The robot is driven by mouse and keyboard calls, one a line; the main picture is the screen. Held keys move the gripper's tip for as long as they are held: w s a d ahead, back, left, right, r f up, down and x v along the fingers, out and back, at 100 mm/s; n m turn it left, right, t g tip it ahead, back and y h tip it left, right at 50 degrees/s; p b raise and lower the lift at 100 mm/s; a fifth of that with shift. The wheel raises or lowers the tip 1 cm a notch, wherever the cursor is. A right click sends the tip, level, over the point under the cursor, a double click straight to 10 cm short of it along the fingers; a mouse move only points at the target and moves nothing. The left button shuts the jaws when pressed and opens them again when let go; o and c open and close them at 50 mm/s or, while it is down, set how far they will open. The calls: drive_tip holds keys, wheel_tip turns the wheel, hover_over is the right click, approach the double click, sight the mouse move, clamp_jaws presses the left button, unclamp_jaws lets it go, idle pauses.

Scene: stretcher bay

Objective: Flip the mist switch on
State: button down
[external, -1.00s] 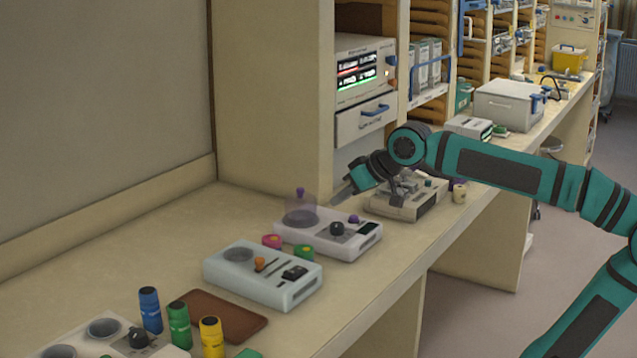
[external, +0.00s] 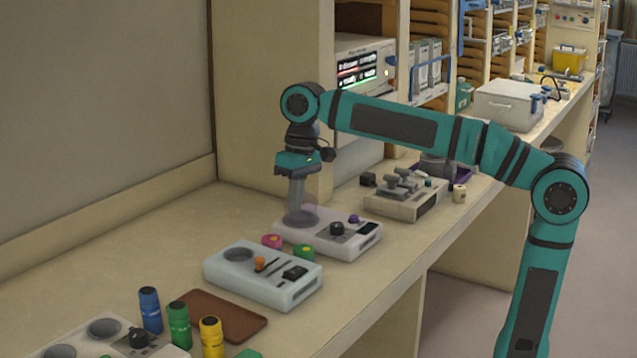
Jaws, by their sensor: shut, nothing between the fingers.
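No label reading mist is legible, so I cannot tell which control is the mist switch. A white device (external: 345,248) on the counter has a round well, a black knob (external: 337,229) and a purple button (external: 354,219). My gripper (external: 296,212) points straight down over its well, fingers shut and empty; contact is unclear. A beige console (external: 398,207) behind carries grey levers (external: 402,184). No switch's position can be read.
Pink (external: 272,241) and green (external: 304,251) round pieces lie between the two devices. Blue (external: 150,310), green (external: 178,325) and yellow (external: 211,337) bottles stand by a brown mat (external: 235,318). The counter (external: 130,240) at back left is clear.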

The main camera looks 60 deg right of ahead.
sight(290, 272)
drive_tip(key=shift+a, duration=0.1)
idle(0.3)
drive_tip(key=f, duration=0.4)
drive_tip(key=a+f, duration=0.1)
drive_tip(key=f, duration=0.4)
drive_tip(key=a+f, duration=0.1)
drive_tip(key=f, duration=0.3)
drive_tip(key=shift+a+f, duration=0.1)
drive_tip(key=shift+f, duration=0.3)
drive_tip(key=shift+a+f+h, duration=0.15)
drive_tip(key=shift+f+h, duration=0.1)
drive_tip(key=shift+h, duration=0.05)
drive_tip(key=shift+d+r, duration=0.35)
drive_tip(key=shift+d, duration=0.45)
